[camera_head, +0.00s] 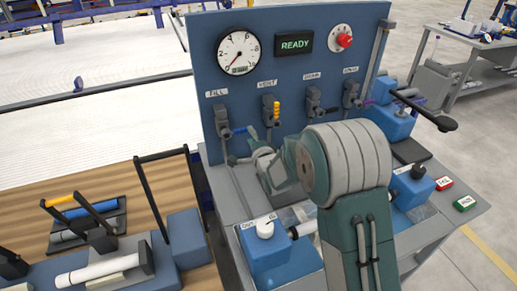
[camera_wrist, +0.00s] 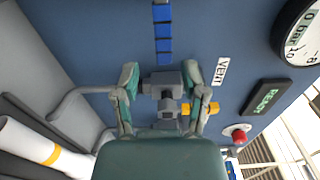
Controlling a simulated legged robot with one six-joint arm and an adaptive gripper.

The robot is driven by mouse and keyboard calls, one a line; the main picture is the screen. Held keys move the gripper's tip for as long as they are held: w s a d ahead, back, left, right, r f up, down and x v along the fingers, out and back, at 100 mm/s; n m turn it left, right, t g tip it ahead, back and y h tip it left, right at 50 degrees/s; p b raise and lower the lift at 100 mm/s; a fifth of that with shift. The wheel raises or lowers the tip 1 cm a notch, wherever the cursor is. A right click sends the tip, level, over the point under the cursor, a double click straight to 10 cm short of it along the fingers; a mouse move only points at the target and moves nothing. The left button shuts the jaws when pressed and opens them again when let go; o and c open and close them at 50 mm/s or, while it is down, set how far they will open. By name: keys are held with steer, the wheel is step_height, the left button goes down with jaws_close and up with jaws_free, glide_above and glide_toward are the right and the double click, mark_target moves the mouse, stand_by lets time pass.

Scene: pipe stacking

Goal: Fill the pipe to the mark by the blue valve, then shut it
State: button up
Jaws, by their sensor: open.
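The valve labelled FILL has a blue lever (camera_head: 238,131) on the left of the panel, pointing right; the blue lever also shows at the top of the wrist view (camera_wrist: 163,40). My gripper (camera_head: 264,160) is open in front of the panel, below and right of this lever. In the wrist view its fingers (camera_wrist: 165,98) are apart, with the grey VENT valve body showing between them; I cannot tell the depth gap. A white pipe with a yellow band (camera_wrist: 45,150) shows lower left there. In the head view my arm hides much of the bench pipe (camera_head: 303,229).
The VENT valve has a yellow lever (camera_head: 277,112). The DRAIN valve (camera_head: 314,102) and a purple-levered valve (camera_head: 352,97) stand right. The gauge (camera_head: 238,53) points near zero; the display (camera_head: 294,43) reads READY.

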steer(key=v, duration=0.8)
steer(key=s+d+r+n+g+h, duration=0.2)
steer(key=s+d+r+n+h, duration=0.1)
steer(key=s+d+r, duration=0.25)
steer(key=s+d+r+n+g+h, duration=0.2)
steer(key=s+d+r+n+h, duration=0.15)
steer(key=d, duration=0.35)
steer(key=s+d+r+n+g, duration=0.1)
steer(key=s+d+n+g, duration=0.2)
steer(key=s, duration=0.8)
steer(key=s+d+r+n+g+h, duration=0.1)
steer(key=s+d+n+g, duration=0.2)
steer(key=s, duration=0.9)
steer(key=shift+s+d+g, duration=0.2)
steer(key=shift+d+g, duration=0.1)
steer(key=shift+d, duration=0.3)
steer(key=shift+w+n, duration=0.15)
steer(key=shift+n, duration=0.1)
